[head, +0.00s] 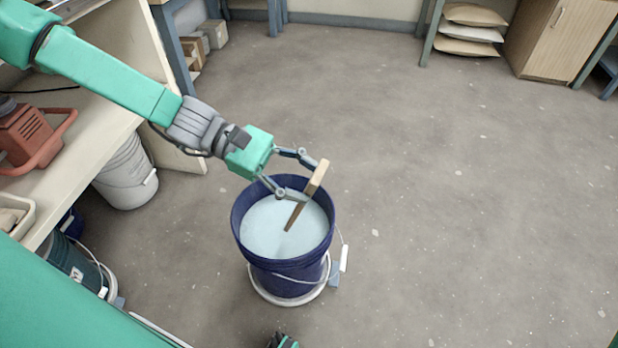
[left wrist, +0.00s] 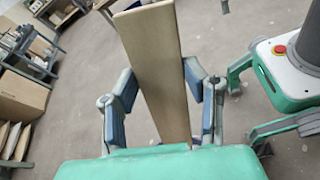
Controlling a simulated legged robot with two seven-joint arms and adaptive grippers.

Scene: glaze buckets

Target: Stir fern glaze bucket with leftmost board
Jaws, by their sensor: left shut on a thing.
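My left gripper (head: 302,172) is shut on a flat wooden board (head: 317,178), which is tilted. In the left wrist view the board (left wrist: 158,70) stands between the two blue-padded fingers of my left gripper (left wrist: 165,95). The board is over a dark blue bucket (head: 284,268) of pale blue-white glaze (head: 275,226). Its darker lower end appears to meet the glaze surface inside the rim; how deep it goes cannot be told. A dark green bucket (head: 78,266), partly hidden, stands at the lower left; its contents are not visible. My right gripper is not clearly seen.
The blue bucket stands on a pale round base (head: 262,292), its wire handle hanging to the right. The floor (head: 470,215) to the right is clear.

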